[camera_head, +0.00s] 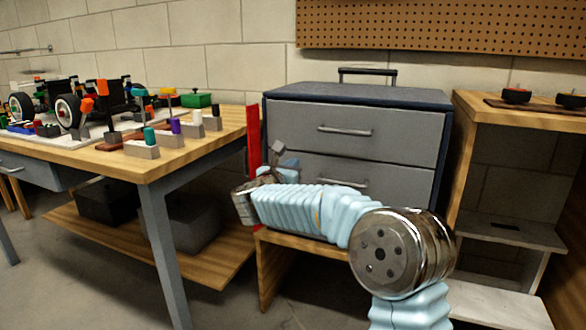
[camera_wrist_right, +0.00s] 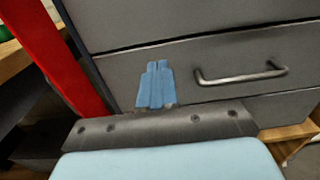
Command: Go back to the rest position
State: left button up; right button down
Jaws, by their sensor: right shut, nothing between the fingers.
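My right arm comes in from the lower right in the head view and reaches left across the front of the grey drawer cabinet (camera_head: 322,125). My right gripper (camera_head: 284,160) is at the arm's far end, in front of the lower drawer and left of its handle (camera_head: 350,181). In the right wrist view its two blue fingers (camera_wrist_right: 156,84) lie side by side, shut and empty, with the drawer front (camera_wrist_right: 205,48) behind them. A drawer handle (camera_wrist_right: 242,75) shows to their right, apart from them. My left gripper is not in view.
A red upright panel (camera_head: 253,140) stands between the cabinet and the wooden workbench (camera_head: 150,165). The bench carries a partly built racecar (camera_head: 70,108) and several coloured-handled tools. At right, a wooden shelf unit (camera_head: 470,103) holds dark round parts. Grey bins (camera_head: 185,222) sit below the bench.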

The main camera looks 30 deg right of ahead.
jog(key=v, duration=0.8)
jog(key=w+a+f+n+t+y, duration=0.1)
jog(key=w+a+f+n+y, duration=0.2)
jog(key=f+n, duration=0.6)
jog(key=w+a+f+n+t+y, duration=0.1)
jog(key=a+f+n+y, duration=0.25)
jog(key=f+n, duration=0.6)
jog(key=s+a+f+n+g+y, duration=0.25)
jog(key=s+f+n, duration=0.2)
jog(key=f, duration=0.45)
jog(key=s+a+f+n+g+y, duration=0.1)
jog(key=s+f+n+y, duration=0.3)
jog(key=f, duration=0.5)
jog(key=s+a+f+n+g+y, duration=0.1)
jog(key=s+a+f+n+g, duration=0.15)
jog(key=f+n, duration=0.5)
jog(key=s+a+f+n+g+y, duration=0.1)
jog(key=s+a+f+n+g, duration=0.2)
jog(key=s, duration=0.5)
jog(key=s+f+n+g+y, duration=0.1)
jog(key=s+f+n+g, duration=0.15)
jog(key=s+f, duration=0.4)
jog(key=s+a+f+n+g+y, duration=0.2)
jog(key=s+n, duration=0.2)
jog(key=s, duration=0.5)
notch_tip(320, 180, up, 15)
jog(key=p, duration=1.5)
jog(key=shift+a+r+p, duration=0.15)
jog(key=shift+a+p, duration=0.15)
jog(key=shift+t, duration=0.25)
